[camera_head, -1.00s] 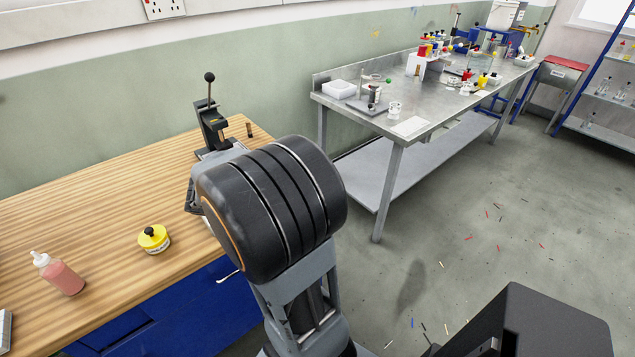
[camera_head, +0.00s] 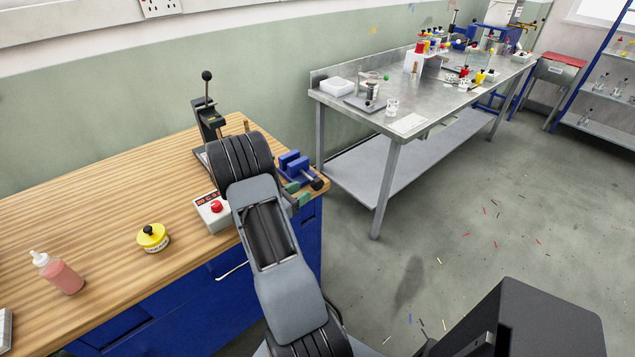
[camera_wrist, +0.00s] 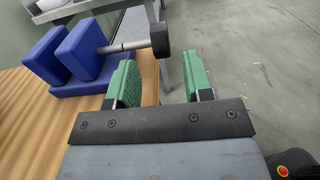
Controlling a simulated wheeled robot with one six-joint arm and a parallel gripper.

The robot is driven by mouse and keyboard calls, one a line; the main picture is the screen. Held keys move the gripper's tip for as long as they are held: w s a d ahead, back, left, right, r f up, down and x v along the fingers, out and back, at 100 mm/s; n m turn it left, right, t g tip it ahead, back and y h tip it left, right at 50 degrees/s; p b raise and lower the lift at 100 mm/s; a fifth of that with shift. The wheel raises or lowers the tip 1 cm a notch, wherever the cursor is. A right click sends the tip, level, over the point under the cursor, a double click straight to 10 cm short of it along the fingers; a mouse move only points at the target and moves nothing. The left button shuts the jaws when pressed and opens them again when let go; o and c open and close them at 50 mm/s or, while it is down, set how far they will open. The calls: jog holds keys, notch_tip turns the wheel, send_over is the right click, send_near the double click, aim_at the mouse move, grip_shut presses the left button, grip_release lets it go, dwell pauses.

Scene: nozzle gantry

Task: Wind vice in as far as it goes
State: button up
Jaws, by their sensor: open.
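The blue vice (camera_head: 292,165) sits on the right end of the wooden bench, partly behind my arm in the head view. In the wrist view the vice's two blue jaws (camera_wrist: 78,50) stand apart with a gap between them. A grey screw runs right from the vice to a dark round handle (camera_wrist: 160,40); the handle also shows in the head view (camera_head: 317,184). My gripper (camera_wrist: 160,84) has green finger pads, is open and empty, and sits just short of the handle. It also shows in the head view (camera_head: 297,194), below the vice.
A steel table (camera_head: 345,102) stands beyond. Floor to the right is clear apart from small scraps.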

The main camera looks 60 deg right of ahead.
aim_at(313, 184)
jog(key=p+x, duration=0.1)
jog(key=x, duration=0.6)
jog(key=shift+d+r, duration=0.1)
jog(key=shift+d, duration=0.15)
grip_shut()
